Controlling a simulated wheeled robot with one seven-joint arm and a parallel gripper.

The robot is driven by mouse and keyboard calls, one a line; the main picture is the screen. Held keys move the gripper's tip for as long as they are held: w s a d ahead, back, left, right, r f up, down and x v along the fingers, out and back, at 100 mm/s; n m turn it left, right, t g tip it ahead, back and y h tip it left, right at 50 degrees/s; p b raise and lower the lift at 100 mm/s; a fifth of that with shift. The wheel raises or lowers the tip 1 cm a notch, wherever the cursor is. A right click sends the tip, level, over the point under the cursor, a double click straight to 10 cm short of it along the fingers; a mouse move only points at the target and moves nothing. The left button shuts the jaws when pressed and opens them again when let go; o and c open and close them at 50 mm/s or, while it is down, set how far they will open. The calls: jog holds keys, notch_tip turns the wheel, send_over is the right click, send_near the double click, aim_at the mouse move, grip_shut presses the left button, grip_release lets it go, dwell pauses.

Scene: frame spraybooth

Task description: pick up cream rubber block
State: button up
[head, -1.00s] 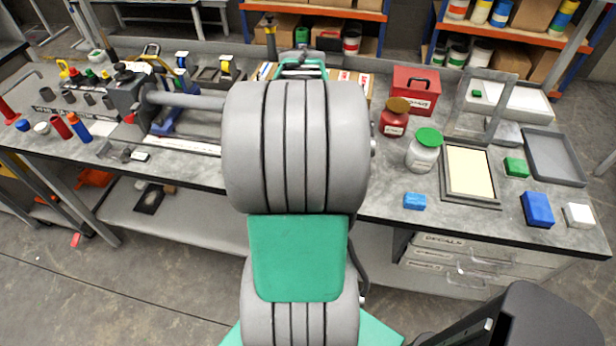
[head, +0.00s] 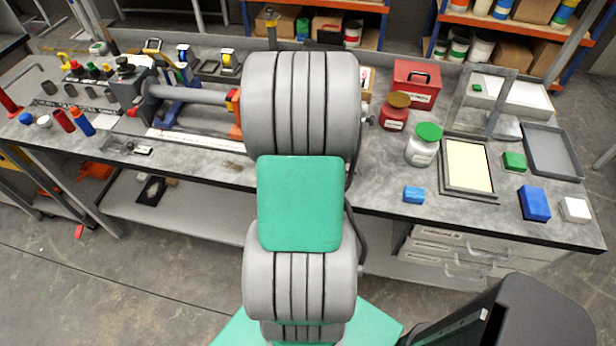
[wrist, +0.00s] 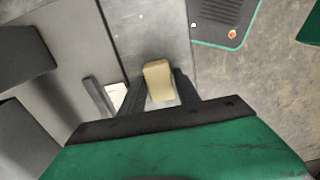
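The cream block (wrist: 158,78) shows in the wrist view, between the two dark fingers of my gripper (wrist: 160,86). Its long side runs roughly along the fingers. The gaps between the block and the fingertips are too small to tell whether the fingers touch it. In the head view my own arm hides my gripper and the cream block.
The grey bench (head: 385,180) carries a blue block (head: 414,195), a green-lidded jar (head: 424,147), a framed cream panel (head: 468,165) and a red box (head: 416,80) on the right. A vise (head: 130,88) and several bottles stand on the left. Bare bench lies around the blue block.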

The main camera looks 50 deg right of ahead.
grip_shut()
dwell(0.3)
notch_tip(320, 180, up, 10)
jog(key=b, duration=0.1)
